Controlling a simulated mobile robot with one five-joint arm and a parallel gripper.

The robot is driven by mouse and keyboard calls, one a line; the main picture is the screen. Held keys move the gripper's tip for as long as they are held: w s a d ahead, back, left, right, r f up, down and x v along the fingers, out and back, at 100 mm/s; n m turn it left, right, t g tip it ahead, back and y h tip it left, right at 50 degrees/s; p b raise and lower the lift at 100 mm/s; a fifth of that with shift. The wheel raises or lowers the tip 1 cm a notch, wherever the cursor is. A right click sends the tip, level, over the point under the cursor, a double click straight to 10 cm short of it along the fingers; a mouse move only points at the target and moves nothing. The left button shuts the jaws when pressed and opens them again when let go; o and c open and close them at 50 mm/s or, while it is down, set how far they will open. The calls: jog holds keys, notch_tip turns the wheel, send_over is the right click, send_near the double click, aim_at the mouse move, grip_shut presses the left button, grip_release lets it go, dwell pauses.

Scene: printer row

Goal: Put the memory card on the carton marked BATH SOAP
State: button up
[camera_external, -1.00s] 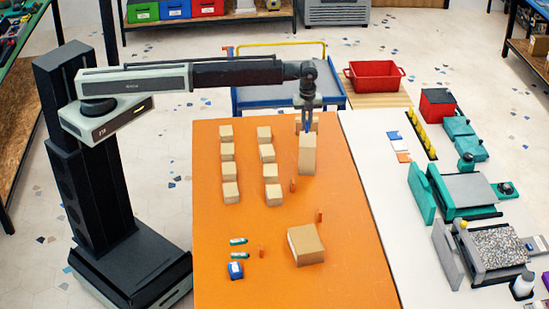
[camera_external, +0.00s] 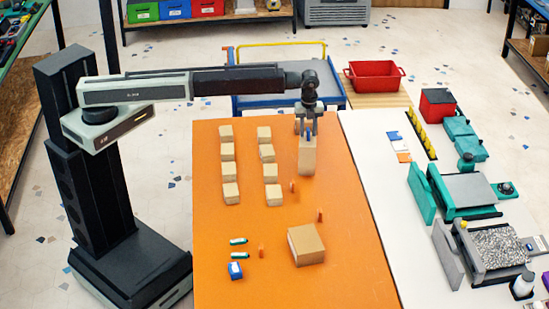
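A small blue piece (camera_external: 308,135), which I take to be the memory card, is upright between the fingertips of my gripper (camera_external: 308,132). It is at the top of a tall tan carton (camera_external: 307,158) near the far right of the orange table (camera_external: 340,230). The view is too small to tell whether the piece touches the carton top or whether the fingers press on it. My gripper points straight down over this carton. No marking is readable on any carton, so I cannot tell which says BATH SOAP.
Two rows of small tan boxes (camera_external: 228,152) stand left of the carton. A white table (camera_external: 400,220) with machines adjoins at right.

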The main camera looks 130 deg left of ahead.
aim_at(307, 130)
jog(key=shift+r, duration=0.1)
notch_tip(307, 130, up, 12)
jog(key=p, duration=1.2)
jog(key=shift+r, duration=0.15)
jog(key=d+n, duration=0.4)
jog(key=d, duration=2.7)
jog(key=s+d+n, duration=0.2)
jog(key=s+d, duration=0.3)
jog(key=d, duration=0.8)
jog(key=s+d+n, duration=0.3)
jog(key=s+d, duration=0.1)
jog(key=d, duration=0.9)
jog(key=shift+s, duration=0.4)
